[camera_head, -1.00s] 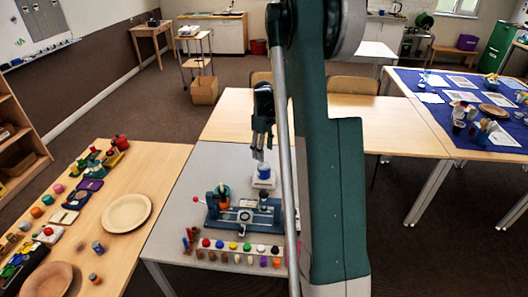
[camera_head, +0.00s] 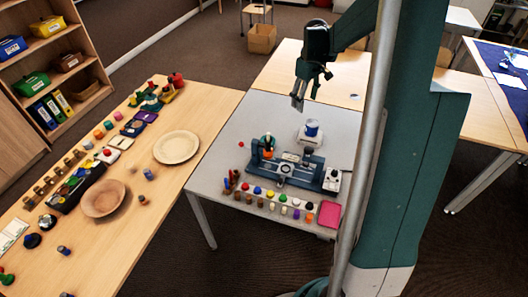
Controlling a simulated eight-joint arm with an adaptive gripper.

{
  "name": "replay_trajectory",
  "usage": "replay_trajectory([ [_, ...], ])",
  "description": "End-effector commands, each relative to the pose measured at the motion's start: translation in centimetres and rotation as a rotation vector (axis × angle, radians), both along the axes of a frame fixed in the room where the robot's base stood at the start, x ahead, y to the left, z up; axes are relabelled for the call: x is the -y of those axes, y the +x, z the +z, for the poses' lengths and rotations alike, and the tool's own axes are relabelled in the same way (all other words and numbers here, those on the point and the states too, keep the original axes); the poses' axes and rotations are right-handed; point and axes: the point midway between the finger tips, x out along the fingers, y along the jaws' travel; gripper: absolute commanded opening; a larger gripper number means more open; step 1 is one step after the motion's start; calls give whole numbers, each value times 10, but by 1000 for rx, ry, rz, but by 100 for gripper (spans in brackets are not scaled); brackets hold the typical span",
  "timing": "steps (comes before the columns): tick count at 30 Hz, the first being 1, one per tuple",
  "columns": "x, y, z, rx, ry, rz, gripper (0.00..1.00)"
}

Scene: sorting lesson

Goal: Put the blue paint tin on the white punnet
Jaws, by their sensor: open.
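A small blue tin (camera_head: 312,127) stands upright on a low white squarish thing (camera_head: 310,140) on the grey table. The white thing looks like the punnet, but it is too small to be sure. My gripper (camera_head: 298,103) hangs in the air above and to the left of the tin, fingers pointing down. It is open and holds nothing. It looks apart from the tin.
A blue machine (camera_head: 285,172) stands on the grey table in front of the tin, with a row of small coloured pieces and a pink tray (camera_head: 329,214). A wooden table (camera_head: 165,206) at left holds plates (camera_head: 177,147) and many small items.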

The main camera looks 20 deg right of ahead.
Motion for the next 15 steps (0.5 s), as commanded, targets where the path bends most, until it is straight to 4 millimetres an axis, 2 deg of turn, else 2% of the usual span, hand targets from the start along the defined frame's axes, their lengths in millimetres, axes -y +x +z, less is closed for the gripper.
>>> replay_trajectory([
  [3, -23, -8, 20, 23, -7, -10, 54],
  [15, -92, -41, 75, 108, -24, -50, 54],
])
